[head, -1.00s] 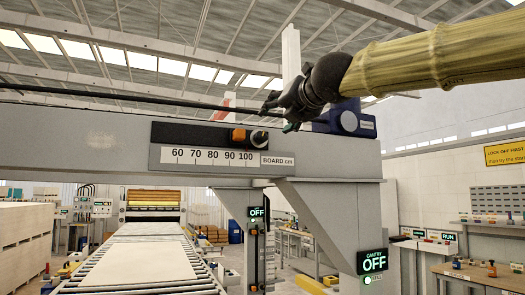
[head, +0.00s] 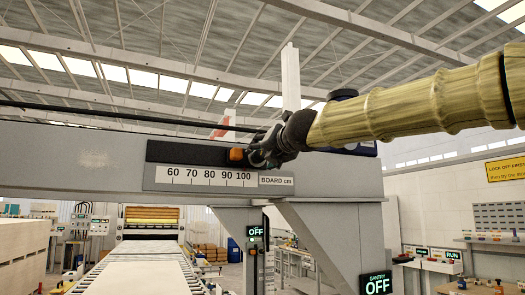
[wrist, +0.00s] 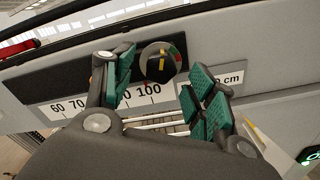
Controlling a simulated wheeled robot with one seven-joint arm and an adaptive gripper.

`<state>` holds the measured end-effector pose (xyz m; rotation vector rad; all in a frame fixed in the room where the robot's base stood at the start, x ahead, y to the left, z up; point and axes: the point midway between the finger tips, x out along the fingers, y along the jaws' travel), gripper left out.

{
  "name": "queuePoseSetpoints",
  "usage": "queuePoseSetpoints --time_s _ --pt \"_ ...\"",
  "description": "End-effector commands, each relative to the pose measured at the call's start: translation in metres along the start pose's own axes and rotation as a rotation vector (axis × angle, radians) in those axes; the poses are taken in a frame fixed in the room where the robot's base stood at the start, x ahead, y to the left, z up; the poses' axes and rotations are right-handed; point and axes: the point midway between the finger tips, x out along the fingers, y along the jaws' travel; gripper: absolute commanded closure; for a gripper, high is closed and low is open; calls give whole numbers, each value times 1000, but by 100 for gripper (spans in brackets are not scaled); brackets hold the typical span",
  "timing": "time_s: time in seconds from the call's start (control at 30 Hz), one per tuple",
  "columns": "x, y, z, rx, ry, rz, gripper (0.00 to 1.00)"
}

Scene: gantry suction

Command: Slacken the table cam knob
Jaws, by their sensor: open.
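A round dark knob (wrist: 160,62) with a yellow pointer bar and a pale ring with red and green marks sits at the right end of a black strip on the gantry beam (head: 80,158). In the wrist view my gripper (wrist: 163,75) is open, with one green-padded finger left of the knob and the other to its lower right. The pads look apart from the knob; the depth gap cannot be told. In the head view my gripper (head: 262,154) covers the knob.
An orange block (head: 236,155) is on the black strip (head: 190,152), just left of my gripper. Below is a scale plate (head: 205,179) marked 60 to 100, "BOARD cm". A roller conveyor with a pale board (head: 143,275) runs below.

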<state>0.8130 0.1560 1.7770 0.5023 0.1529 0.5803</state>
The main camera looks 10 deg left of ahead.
Motion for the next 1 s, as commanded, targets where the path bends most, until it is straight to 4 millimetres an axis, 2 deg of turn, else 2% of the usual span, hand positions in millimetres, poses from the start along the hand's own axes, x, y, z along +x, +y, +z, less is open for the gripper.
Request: queuePoseSetpoints --time_s 0.2,0.5,0.57,0.77,1.0 --pt "14 0 1 0 0 0 44" --pt "15 -1 0 0 -1 -1 44" --pt "15 -1 0 0 -1 -1 53" --pt "15 -2 0 0 -1 -1 89" --pt "15 -2 1 -12 -1 -2 90"
